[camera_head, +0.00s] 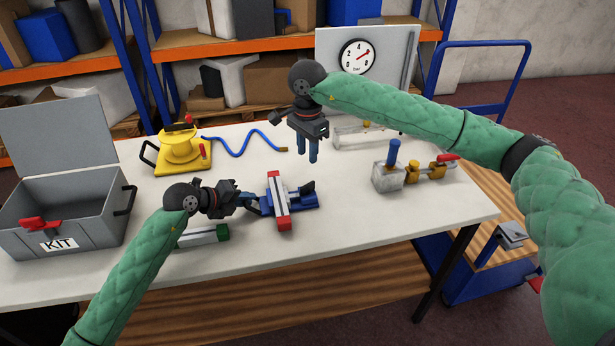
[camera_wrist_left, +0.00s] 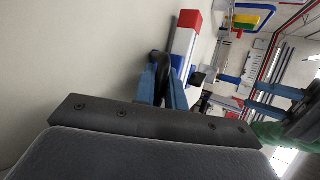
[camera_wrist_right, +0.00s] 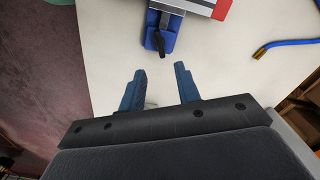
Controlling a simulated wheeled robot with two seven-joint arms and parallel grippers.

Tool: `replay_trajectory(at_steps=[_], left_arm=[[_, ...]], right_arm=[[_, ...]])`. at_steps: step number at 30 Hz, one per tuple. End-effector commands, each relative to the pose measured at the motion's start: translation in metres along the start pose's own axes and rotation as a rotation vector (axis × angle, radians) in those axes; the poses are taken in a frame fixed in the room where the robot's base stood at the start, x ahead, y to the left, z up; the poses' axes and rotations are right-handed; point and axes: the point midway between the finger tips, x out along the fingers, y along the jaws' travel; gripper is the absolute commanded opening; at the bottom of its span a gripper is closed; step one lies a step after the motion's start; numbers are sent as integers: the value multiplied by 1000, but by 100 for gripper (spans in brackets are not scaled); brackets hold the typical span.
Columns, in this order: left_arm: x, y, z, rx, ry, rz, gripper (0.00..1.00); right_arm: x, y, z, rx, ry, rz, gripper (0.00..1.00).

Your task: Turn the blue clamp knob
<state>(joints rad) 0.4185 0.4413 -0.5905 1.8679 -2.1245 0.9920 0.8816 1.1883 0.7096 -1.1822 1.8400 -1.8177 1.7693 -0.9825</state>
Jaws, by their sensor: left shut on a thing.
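The blue clamp (camera_head: 300,203) lies on the white table, with a pale bar with red ends (camera_head: 278,200) across it. My left gripper (camera_head: 250,203) is at the clamp's left end. In the left wrist view its blue fingers (camera_wrist_left: 163,85) are shut on a dark round knob (camera_wrist_left: 160,66), partly hidden by them. A black lever (camera_head: 307,187) stands at the clamp's right end; it also shows in the right wrist view (camera_wrist_right: 158,40). My right gripper (camera_head: 308,152) is open and empty above the table, behind the clamp, with its fingers pointing down.
A grey KIT box (camera_head: 70,215) stands at the left. A green-ended piece (camera_head: 222,232) lies by my left arm. A grey block with a blue pin (camera_head: 388,175) and a gauge panel (camera_head: 385,55) are at the right and back.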

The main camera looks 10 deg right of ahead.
Motion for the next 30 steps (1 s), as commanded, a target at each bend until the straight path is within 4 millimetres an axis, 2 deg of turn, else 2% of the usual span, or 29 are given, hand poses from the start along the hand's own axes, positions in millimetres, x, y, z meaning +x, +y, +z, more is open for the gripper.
replay_trajectory(at_steps=[12,18,24,30], left_arm=[[0,1,0,-1,0,1,0],[0,1,0,-1,0,1,0],[0,1,0,-1,0,1,0],[0,1,0,-1,0,1,0]], right_arm=[[70,1,0,2,-1,3,33],[97,1,0,2,-1,2,33],[110,0,0,2,-1,0,33],[112,0,0,2,0,0,33]])
